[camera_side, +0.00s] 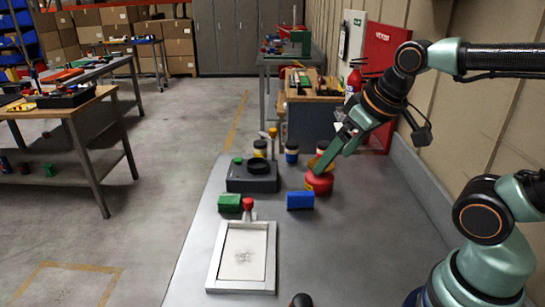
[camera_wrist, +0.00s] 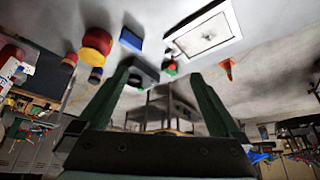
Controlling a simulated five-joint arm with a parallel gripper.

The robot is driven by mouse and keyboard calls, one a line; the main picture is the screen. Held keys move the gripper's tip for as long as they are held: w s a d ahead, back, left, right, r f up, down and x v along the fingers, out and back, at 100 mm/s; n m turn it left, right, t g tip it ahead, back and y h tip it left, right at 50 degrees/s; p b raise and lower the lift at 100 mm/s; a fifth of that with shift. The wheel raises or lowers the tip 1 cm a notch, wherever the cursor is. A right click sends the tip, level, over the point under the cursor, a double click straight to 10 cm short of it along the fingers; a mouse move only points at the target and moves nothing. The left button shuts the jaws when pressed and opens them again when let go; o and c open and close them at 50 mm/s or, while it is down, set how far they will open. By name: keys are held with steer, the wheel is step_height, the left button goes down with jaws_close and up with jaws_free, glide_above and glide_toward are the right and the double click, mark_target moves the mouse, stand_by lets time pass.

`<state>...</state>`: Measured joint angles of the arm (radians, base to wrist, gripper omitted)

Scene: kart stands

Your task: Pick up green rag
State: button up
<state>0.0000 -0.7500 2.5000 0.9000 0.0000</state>
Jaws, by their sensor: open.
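A green block-like folded rag (camera_side: 228,202) lies on the grey table, behind the upper left corner of a white framed tray (camera_side: 213,270). A red knob (camera_side: 248,204) stands just right of it. My gripper (camera_side: 326,165) is to the right of and farther back than the rag, above a red round tin (camera_side: 319,182); I cannot tell whether it touches the tin. In the wrist view my gripper (camera_wrist: 158,73) shows two green fingers spread apart with nothing held. A small green patch (camera_wrist: 169,68) beside a red one shows between the fingertips, and is partly hidden.
A blue block (camera_side: 300,201) lies between the rag and my gripper's side. A dark box with a round top (camera_side: 252,178) stands behind the rag, with several small jars (camera_side: 292,152) farther back. A wall runs along the right.

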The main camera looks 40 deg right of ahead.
steer(key=n+g, duration=0.3)
steer(key=n, duration=0.8)
glide_above(232, 198)
steer(key=s+x, duration=0.1)
steer(key=x, duration=0.5)
steer(key=s+x, duration=0.2)
steer(key=x, duration=0.4)
steer(key=s+f+x, duration=0.1)
steer(key=x, duration=0.5)
steer(key=shift+s+a, duration=0.1)
steer(key=shift+s, duration=0.05)
steer(key=x, duration=0.2)
steer(key=s+x, duration=0.1)
steer(key=x, duration=0.1)
steer(key=shift+f, duration=0.1)
steer(key=shift+w+f, duration=0.15)
steer(key=shift+f, duration=0.3)
steer(key=c, duration=1.3)
steer(key=shift+r, duration=0.1)
